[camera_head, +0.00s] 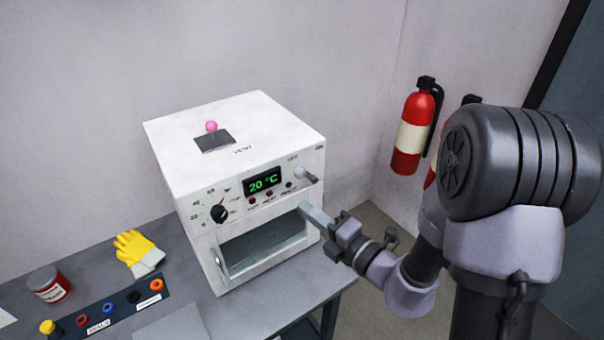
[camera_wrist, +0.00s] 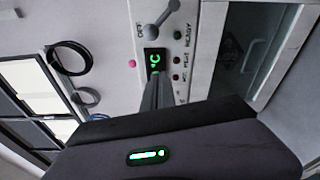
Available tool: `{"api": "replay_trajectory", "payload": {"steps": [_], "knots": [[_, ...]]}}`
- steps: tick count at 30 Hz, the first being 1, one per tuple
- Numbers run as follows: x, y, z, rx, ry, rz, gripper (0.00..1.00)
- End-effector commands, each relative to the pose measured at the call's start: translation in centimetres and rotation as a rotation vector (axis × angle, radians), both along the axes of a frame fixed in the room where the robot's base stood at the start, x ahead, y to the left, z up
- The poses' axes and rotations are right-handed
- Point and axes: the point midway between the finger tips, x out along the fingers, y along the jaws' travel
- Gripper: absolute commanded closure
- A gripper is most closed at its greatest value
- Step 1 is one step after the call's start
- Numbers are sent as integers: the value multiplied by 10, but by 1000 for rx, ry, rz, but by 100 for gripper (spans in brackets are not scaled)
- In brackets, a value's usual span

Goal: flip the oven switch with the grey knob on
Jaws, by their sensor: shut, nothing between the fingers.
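The white oven (camera_head: 235,195) stands on the grey table, its front panel facing me. The switch with the grey knob (camera_head: 300,173) is at the panel's upper right, near small lettering that looks like OFF. In the wrist view its grey lever (camera_wrist: 162,18) is near the top edge, slanting out from the panel. My gripper (camera_head: 304,209) is shut and empty, in front of the oven's right side and below the switch. In the wrist view the fingertips (camera_wrist: 156,82) lie over the panel by the green display (camera_wrist: 154,61), apart from the knob.
A black dial (camera_head: 219,213) is left of the display. The oven's windowed door (camera_head: 262,248) is below the panel. A yellow glove (camera_head: 138,250) and red jar (camera_head: 50,285) lie left. A fire extinguisher (camera_head: 412,130) hangs at right.

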Motion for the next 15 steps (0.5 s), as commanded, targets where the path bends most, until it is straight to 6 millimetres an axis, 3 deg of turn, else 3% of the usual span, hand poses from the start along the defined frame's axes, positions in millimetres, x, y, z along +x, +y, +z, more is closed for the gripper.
{"api": "replay_trajectory", "payload": {"steps": [8,15], "knots": [[2,3,0,-4,-4,4,100],[32,32,-2,-7,-7,9,100]]}}
